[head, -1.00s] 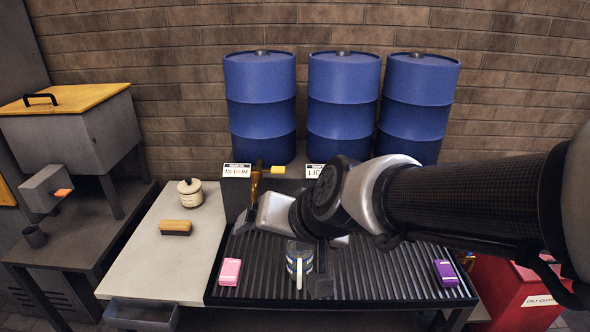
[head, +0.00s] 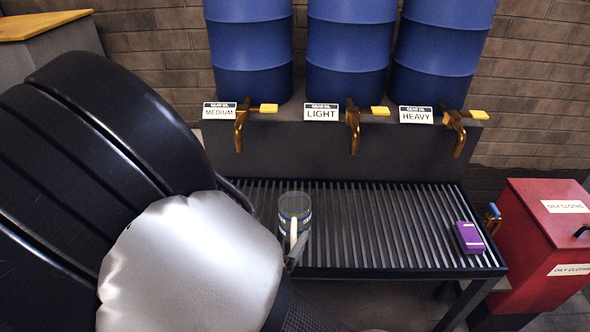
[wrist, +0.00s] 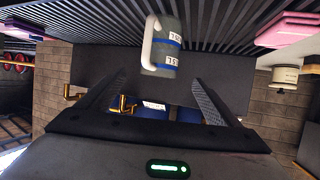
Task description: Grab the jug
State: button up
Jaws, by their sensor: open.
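The jug (head: 293,208) is a clear vessel with blue and white bands and a white handle. It stands upright on the ribbed grate, left of its middle. In the wrist view the jug (wrist: 169,48) appears upside down, beyond and between my two fingertips. My gripper (wrist: 158,88) is open and empty, its fingers spread wide on either side of the jug's line. In the head view my arm hides most of the gripper; a dark finger shows close to the jug's lower right. I cannot tell whether it touches the jug.
The grate (head: 365,225) has free room right of the jug. A purple box (head: 469,237) lies at its right end. Brass taps, one a LIGHT tap (head: 353,127), overhang the back under blue drums (head: 348,50). A red bin (head: 545,240) stands right. A pink box (wrist: 285,27) shows in the wrist view.

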jog(key=b, duration=0.3)
send_near(300, 204)
jog(key=x, duration=0.4)
jog(key=shift+w+d, duration=0.15)
jog(key=shift+w, duration=0.25)
jog(key=c, duration=1.6)
